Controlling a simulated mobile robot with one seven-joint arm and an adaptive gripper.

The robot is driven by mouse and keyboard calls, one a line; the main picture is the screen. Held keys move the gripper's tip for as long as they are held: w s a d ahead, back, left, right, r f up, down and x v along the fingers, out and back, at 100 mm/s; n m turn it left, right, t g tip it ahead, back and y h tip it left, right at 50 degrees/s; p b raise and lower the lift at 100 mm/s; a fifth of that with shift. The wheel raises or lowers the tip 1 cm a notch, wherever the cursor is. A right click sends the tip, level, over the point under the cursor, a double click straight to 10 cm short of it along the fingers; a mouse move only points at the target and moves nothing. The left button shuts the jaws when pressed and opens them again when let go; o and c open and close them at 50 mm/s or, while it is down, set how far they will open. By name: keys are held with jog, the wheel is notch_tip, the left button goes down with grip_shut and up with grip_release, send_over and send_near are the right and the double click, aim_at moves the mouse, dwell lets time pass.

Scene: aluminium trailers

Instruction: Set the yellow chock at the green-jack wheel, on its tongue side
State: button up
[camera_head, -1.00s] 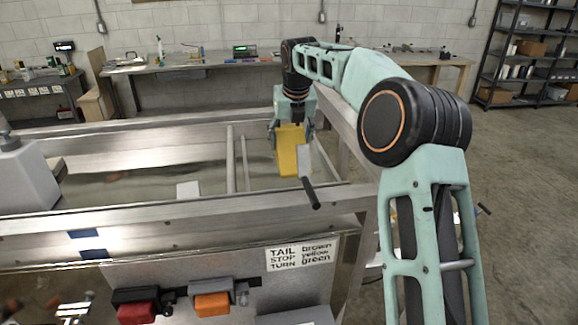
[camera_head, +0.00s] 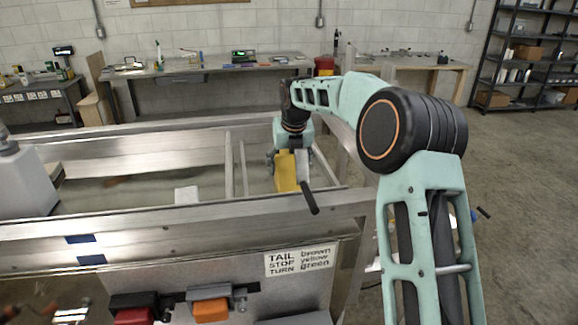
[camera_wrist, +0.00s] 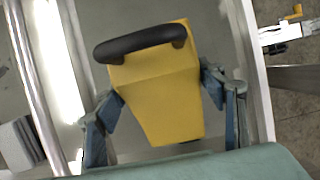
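The yellow chock (camera_head: 286,172) hangs below my gripper (camera_head: 290,152), over the open trailer frame in the head view. In the wrist view the yellow chock (camera_wrist: 158,95) fills the middle, with its black curved handle (camera_wrist: 140,43) across its upper end. The two fingers of my gripper (camera_wrist: 163,90) press in on its left and right sides, so it is shut on the chock. I cannot make out the green-jack wheel in either view.
A pale block (camera_head: 187,195) lies inside the frame. Red and orange lamps (camera_head: 210,308) sit on the near panel. Open concrete floor lies at right.

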jog(key=shift+o, duration=1.3)
jog(key=shift+r, duration=0.15)
